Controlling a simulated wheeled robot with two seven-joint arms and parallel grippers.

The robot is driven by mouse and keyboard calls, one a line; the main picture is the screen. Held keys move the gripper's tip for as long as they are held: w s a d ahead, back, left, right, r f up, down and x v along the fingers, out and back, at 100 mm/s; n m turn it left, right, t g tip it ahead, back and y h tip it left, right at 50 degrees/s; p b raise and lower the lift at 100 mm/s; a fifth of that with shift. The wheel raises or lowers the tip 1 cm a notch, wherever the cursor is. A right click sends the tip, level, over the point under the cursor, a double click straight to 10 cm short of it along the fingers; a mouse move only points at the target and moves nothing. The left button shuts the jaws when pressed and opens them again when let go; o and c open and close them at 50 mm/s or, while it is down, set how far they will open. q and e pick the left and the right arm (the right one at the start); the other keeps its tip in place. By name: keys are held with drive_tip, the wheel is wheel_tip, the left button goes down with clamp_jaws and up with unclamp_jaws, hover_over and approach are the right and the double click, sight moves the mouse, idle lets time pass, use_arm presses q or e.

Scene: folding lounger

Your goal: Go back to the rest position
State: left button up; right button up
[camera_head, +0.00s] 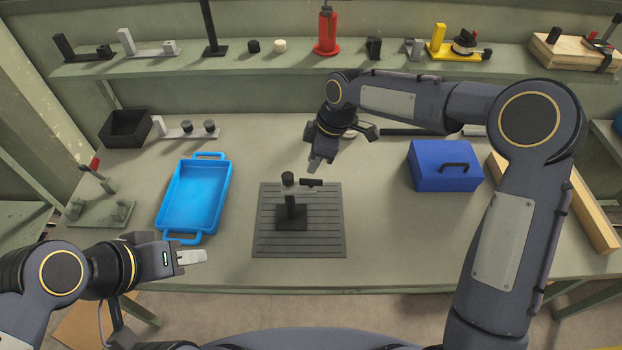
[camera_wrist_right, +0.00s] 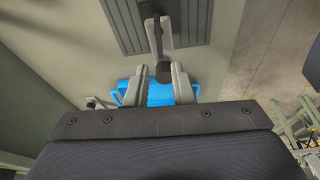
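My right gripper (camera_head: 314,163) hangs above and just behind the small fixture on the mat. In the right wrist view, its two fingers (camera_wrist_right: 163,85) stand apart with nothing gripped between them. The fixture (camera_head: 291,215) has a black base and post, a grey arm and a dark knob on top. It stands upright on the grey ribbed mat (camera_head: 330,245). Its dark knob (camera_wrist_right: 162,73) shows beyond the fingertips in the wrist view. My left gripper (camera_head: 200,257) is low at the left, over the table's front edge and apart from any object. Its finger gap is not clear.
A blue tray (camera_head: 165,208) lies left of the mat, near my left gripper. A blue box (camera_head: 430,178) and a wooden beam (camera_head: 600,225) lie at right. A black bin (camera_head: 125,142) stands back left. A loaded shelf (camera_head: 200,66) runs along the back.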

idle(0.3)
drive_tip(key=s+d+r+m+t+b, duration=0.1)
drive_tip(key=s+d+r+m, duration=0.3)
drive_tip(key=s+d, duration=0.3)
drive_tip(key=s+d+r+m+t+b, duration=0.1)
drive_tip(key=s+d+r+m+t, duration=0.1)
drive_tip(key=s+d+r+m, duration=0.45)
drive_tip(key=s+d+f+m+t, duration=0.1)
drive_tip(key=s+d+f+m, duration=0.2)
drive_tip(key=s, duration=0.4)
drive_tip(key=s+d+f+m+t+b, duration=0.1)
drive_tip(key=s+d+f+m, duration=0.2)
drive_tip(key=s+m, duration=0.2)
drive_tip(key=shift+s+d, duration=0.15)
drive_tip(key=shift+s, duration=1.35)
drive_tip(key=shift+m, duration=0.25)
